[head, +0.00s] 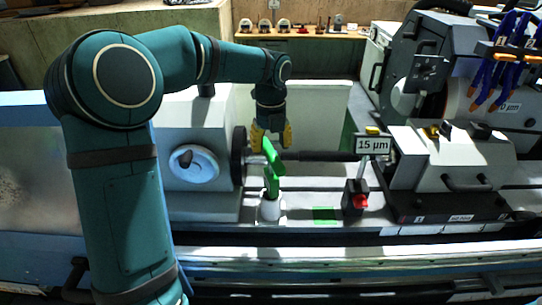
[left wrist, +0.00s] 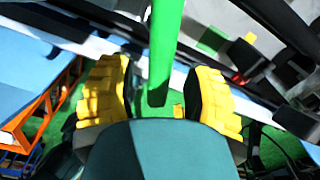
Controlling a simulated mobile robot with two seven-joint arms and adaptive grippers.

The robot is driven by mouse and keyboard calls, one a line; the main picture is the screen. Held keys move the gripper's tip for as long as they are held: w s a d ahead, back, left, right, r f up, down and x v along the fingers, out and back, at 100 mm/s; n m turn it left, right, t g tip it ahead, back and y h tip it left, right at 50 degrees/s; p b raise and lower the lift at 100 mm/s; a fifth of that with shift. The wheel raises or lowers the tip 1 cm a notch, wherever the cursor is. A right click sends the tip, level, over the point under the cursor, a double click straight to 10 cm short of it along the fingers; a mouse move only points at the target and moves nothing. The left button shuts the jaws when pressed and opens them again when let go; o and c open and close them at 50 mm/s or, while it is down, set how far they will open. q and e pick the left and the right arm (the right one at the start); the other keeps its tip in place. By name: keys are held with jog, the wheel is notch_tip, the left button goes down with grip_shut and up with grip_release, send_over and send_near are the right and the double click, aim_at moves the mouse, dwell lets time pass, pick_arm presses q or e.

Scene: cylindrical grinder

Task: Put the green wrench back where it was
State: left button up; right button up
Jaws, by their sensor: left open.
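The green wrench (head: 272,178) stands roughly upright, slightly tilted, with its lower end at a white round holder (head: 269,210) on the machine bed. How deep it sits there I cannot tell. My left gripper (head: 271,138) points down with yellow fingers spread, right by the wrench's upper end. In the left wrist view the wrench's green bar (left wrist: 166,45) shows between the two open fingers of the gripper (left wrist: 158,88), with gaps on both sides. A flat green patch (head: 325,215) lies on the bed to the right of the holder. My right gripper is not in view.
A dark horizontal shaft (head: 318,156) runs close behind the wrench from the chuck side. A box with a red button (head: 358,197) and a "15 µm" sign (head: 373,145) stand to the right.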

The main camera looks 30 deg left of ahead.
pick_arm(q)
notch_tip(320, 180, up, 6)
jog(key=shift+r, duration=0.15)
dwell(0.6)
